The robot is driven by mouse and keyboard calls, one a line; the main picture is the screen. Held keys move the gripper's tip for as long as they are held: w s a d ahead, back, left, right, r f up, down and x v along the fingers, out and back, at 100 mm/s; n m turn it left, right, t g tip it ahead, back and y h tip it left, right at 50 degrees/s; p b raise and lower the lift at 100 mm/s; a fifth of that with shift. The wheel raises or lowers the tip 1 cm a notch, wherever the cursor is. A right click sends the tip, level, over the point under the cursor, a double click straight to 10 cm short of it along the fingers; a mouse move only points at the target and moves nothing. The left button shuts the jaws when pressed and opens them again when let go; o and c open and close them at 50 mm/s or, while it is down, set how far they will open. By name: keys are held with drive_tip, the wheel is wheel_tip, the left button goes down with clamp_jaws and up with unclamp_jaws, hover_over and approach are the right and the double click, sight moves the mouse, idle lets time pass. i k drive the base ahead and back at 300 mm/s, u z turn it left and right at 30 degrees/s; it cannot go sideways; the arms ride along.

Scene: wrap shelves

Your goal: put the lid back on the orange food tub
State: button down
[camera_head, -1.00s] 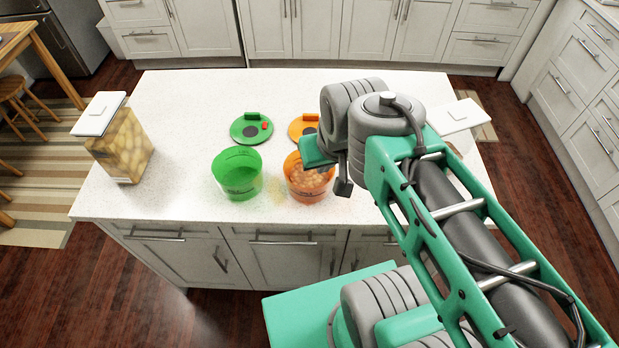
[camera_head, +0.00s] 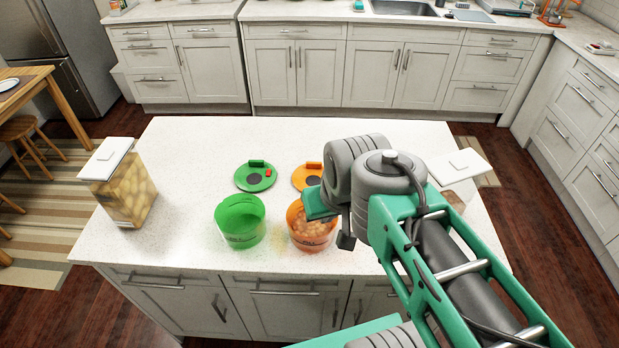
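The orange food tub (camera_head: 312,238) stands upright and open on the white island counter, with pale orange food inside. Its orange lid (camera_head: 304,180) lies on the counter just behind it, with a dark round patch and a raised orange handle. My arm covers the right part of the lid and the tub's upper right edge. My gripper (camera_head: 340,238) is near the tub's right side, largely hidden by my own wrist.
A green open tub (camera_head: 240,222) stands left of the orange one, with its green lid (camera_head: 255,177) behind it. A tall clear container (camera_head: 130,195) with a white lid stands at the left edge. Another white-lidded container (camera_head: 458,166) is at right, partly hidden by my arm. The counter's back strip (camera_head: 260,135) is clear.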

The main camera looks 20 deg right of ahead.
sight(308, 174)
drive_tip(key=z, duration=0.1)
drive_tip(key=k, duration=1)
drive_tip(key=u, duration=0.85)
drive_tip(key=i, duration=0.85)
drive_tip(key=z, duration=0.6)
drive_tip(key=i, duration=0.45)
drive_tip(key=z, duration=0.35)
